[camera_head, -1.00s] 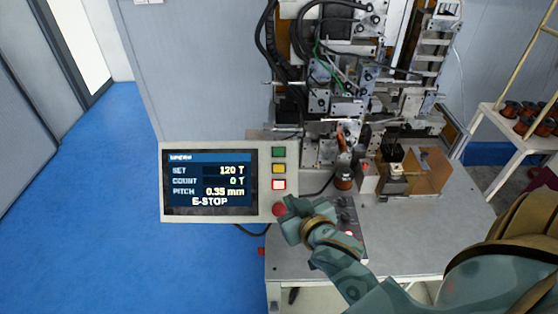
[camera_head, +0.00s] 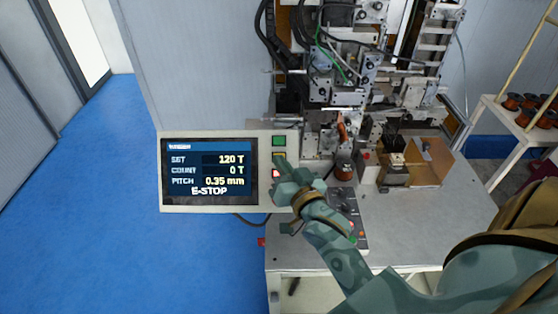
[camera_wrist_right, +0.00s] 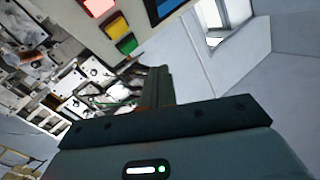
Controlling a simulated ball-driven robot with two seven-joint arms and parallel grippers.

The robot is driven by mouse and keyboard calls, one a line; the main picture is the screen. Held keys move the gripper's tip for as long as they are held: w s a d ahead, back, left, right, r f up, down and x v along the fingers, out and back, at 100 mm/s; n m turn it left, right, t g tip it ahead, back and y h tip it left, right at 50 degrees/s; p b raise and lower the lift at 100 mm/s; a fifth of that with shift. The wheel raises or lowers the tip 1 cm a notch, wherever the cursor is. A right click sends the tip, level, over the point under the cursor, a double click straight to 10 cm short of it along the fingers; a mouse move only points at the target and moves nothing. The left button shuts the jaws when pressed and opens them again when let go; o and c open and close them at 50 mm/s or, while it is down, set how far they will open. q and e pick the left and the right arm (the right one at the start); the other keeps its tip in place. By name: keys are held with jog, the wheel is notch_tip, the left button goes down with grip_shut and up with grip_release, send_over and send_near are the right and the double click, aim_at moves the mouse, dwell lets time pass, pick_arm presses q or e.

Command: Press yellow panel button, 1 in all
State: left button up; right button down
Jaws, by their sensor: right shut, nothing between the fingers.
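The yellow button (camera_head: 279,155) sits on the light grey control panel (camera_head: 268,140), between a green button (camera_head: 279,141) above and a lit red-white button (camera_head: 276,174) below. My right gripper (camera_head: 281,164) is shut and empty. Its tip overlaps the lower part of the yellow button in the head view; contact cannot be told there. In the right wrist view, the yellow button (camera_wrist_right: 117,28) shows whole, between the red (camera_wrist_right: 98,7) and green (camera_wrist_right: 128,44) ones. The shut fingers (camera_wrist_right: 157,72) appear beside the button row, apart from it in the picture. My left gripper is out of view.
The panel screen (camera_head: 209,171) reads SET 120 T, COUNT 0 T, PITCH 0.35 mm and E-STOP. The winding machine (camera_head: 345,80) stands behind on a grey table (camera_head: 430,215). A copper coil (camera_head: 345,170) and an open cardboard box (camera_head: 428,165) are right of the panel.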

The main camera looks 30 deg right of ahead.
jog(key=shift+w+d+f+b, duration=0.45)
jog(key=shift+w+f+b, duration=0.15)
jog(key=shift+w+f, duration=0.15)
jog(key=shift+w+d+f+b, duration=0.45)
jog(key=shift+w+f+b, duration=0.2)
jog(key=shift+w+f, duration=0.1)
jog(key=shift+w+d+f+b, duration=0.45)
jog(key=shift+w+f+b, duration=0.15)
jog(key=shift+w+f, duration=0.15)
jog(key=shift+w+d+f, duration=0.1)
dwell(0.4)
jog(key=shift+w+d+f, duration=0.1)
jog(key=shift+w+f, duration=0.05)
jog(key=shift+w+d+f, duration=0.15)
jog(key=shift+w+f, duration=0.1)
jog(key=shift+f, duration=0.05)
dwell(1.0)
jog(key=shift+s+a+r+p, duration=0.35)
jog(key=shift+s+r+p, duration=0.2)
jog(key=shift+p, duration=0.4)
